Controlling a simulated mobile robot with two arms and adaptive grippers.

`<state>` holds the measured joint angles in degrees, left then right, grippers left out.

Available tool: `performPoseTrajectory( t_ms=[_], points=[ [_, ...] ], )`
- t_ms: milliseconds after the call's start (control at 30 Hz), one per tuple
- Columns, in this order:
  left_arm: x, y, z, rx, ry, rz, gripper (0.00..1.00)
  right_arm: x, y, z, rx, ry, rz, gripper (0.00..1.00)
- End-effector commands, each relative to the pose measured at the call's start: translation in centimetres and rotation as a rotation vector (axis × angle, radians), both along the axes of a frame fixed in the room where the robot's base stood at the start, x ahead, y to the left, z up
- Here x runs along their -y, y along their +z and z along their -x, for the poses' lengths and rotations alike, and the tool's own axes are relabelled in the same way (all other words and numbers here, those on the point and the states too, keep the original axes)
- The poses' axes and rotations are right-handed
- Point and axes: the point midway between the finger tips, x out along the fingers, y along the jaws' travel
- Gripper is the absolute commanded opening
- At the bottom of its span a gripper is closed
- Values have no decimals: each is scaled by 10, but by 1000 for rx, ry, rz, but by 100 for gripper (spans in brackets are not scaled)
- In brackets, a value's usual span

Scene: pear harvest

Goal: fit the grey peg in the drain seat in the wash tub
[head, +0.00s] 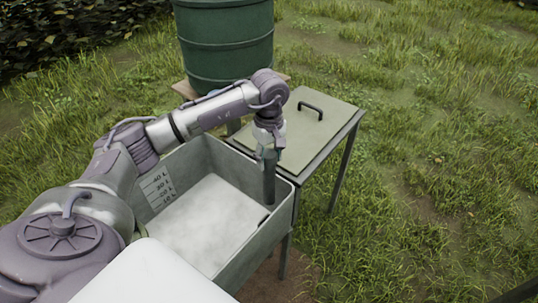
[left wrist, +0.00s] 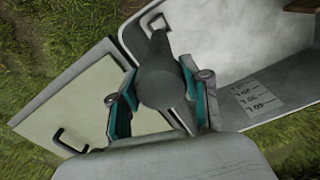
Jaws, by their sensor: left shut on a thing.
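The grey peg (head: 269,186) is upright in my left gripper (head: 267,153), at the right end of the wash tub (head: 262,246). Its lower end is inside the tub, close to the right wall. In the left wrist view the peg (left wrist: 161,80) sits between the two teal-padded fingers of my left gripper (left wrist: 160,98), which are shut on it. The tub's pale inside (left wrist: 220,35) also shows there. I cannot make out the drain seat clearly, nor whether the peg touches it. My right gripper is not in view.
A side table with a pale lid-like top (head: 318,142) and black handle (head: 311,110) adjoins the tub's right end. A green barrel (head: 225,45) stands behind the tub. A litre scale (head: 158,188) marks the inner left wall. Open grass lies to the right.

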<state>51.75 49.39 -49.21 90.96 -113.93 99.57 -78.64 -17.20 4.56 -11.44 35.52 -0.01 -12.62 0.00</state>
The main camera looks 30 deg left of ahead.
Motion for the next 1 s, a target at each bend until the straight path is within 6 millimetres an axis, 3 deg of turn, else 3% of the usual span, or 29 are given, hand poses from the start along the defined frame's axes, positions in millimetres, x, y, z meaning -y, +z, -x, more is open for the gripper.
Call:
performPoseTrajectory(
  t_ms=[1000],
  points=[
    [0,-103,0,1,0,0,0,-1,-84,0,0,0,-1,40]
  ],
)
